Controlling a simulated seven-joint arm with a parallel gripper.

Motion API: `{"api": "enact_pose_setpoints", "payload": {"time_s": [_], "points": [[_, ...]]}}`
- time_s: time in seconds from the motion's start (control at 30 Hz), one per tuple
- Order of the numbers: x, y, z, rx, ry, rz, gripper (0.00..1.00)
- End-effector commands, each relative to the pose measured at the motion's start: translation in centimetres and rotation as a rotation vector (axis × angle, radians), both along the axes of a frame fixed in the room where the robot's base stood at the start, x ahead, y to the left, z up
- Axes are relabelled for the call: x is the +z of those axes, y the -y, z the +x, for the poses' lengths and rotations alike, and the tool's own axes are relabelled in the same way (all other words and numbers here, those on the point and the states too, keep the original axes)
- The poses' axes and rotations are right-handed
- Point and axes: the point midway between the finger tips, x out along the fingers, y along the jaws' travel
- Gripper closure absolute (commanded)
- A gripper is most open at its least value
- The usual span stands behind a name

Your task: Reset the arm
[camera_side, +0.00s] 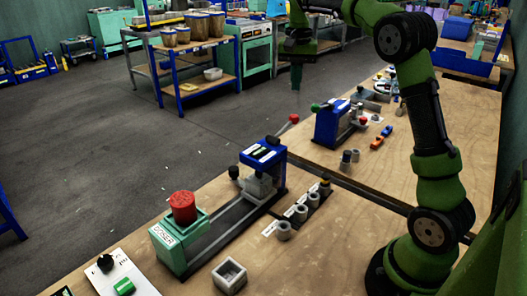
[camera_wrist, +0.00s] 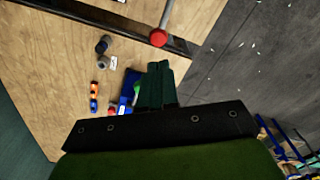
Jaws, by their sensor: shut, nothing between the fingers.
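My gripper (camera_side: 296,77) hangs fingers down, high above the far side of the bench in the side view, touching nothing. In the wrist view its green fingers (camera_wrist: 161,84) are together and empty. My green arm rises at the right of the side view and bends over at the top. A blue press with a red-knobbed lever (camera_side: 263,158) stands on the near bench, and its red knob (camera_wrist: 158,38) shows past my fingertips in the wrist view. A second blue press (camera_side: 333,124) stands farther back, partly hidden behind my fingers in the wrist view.
A green doser (camera_side: 176,247) with a red cap sits at the front left. Grey cups (camera_side: 283,230) stand in a row beside the press, and a square grey block (camera_side: 229,275) is nearer. Orange and blue parts (camera_side: 378,142) lie on the back bench. Air around my gripper is clear.

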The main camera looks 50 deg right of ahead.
Motion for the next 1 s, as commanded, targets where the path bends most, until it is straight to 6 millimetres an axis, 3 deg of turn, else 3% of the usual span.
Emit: {"api": "enact_pose_setpoints", "payload": {"time_s": [0.07,0.17,0.37,0.5,0.7,0.9,1.0], "points": [[-1.6,0.1,-0.1,0.034,-0.002,-0.002,1.0],[-2.4,-1.2,-1.0,0.106,0.039,0.001,1.0],[-2.3,-7.4,-4.9,0.291,0.198,0.007,1.0],[-2.4,-12.3,-8.9,0.414,0.328,0.003,1.0],[-3.6,-17.9,-15.0,0.553,0.496,-0.013,1.0],[-4.6,-20.7,-19.1,0.629,0.595,-0.02,1.0],[-4.1,-21.2,-19.7,0.648,0.625,-0.027,1.0]]}}
